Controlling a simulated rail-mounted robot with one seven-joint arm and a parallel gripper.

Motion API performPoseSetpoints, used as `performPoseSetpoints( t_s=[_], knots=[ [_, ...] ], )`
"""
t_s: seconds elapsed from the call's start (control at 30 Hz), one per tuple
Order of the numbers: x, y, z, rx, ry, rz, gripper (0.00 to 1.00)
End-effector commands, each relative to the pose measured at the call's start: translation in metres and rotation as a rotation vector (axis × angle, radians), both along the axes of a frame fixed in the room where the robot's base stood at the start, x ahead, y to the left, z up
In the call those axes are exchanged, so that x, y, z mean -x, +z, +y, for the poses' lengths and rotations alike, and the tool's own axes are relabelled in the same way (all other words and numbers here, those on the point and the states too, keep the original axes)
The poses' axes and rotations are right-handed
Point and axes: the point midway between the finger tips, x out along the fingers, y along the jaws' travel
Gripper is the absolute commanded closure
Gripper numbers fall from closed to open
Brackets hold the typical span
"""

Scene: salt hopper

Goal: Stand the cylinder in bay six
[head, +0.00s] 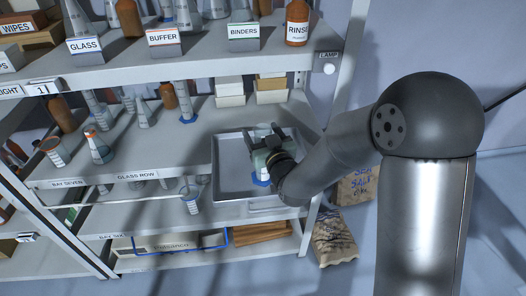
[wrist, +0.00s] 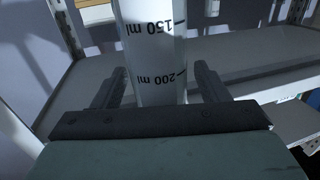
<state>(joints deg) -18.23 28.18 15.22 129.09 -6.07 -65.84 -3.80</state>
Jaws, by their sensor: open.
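A clear graduated cylinder (wrist: 152,50) with black 150 ml and 200 ml marks stands between my fingers in the wrist view. My gripper (head: 264,133) is open around it, with a finger on each side and gaps visible. In the head view my gripper hides most of the cylinder; its blue base (head: 260,181) shows over the grey tray (head: 228,186). Whether the base touches the tray is hard to tell. The bay six label (head: 113,236) is on a lower shelf edge, left of the tray; that bay is partly hidden by the shelf above.
Another blue-based cylinder (head: 187,103), white boxes (head: 230,91) and brown bottles stand behind. A blue-edged bin (head: 172,244) sits low. Sacks (head: 334,240) lie right of the shelves.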

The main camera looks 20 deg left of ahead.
Motion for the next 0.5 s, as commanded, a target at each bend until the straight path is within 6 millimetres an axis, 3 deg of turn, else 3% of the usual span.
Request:
performPoseSetpoints(
  t_s=[0.33, 0.37, 0.5],
  knots=[
    [-0.0086, 0.0000, 0.0070, -0.001, 0.000, -0.001, 0.32],
    [-0.0086, 0.0000, 0.0070, -0.001, 0.000, -0.001, 0.38],
    [-0.0086, 0.0000, 0.0069, 0.000, 0.000, 0.000, 0.77]
  ],
)
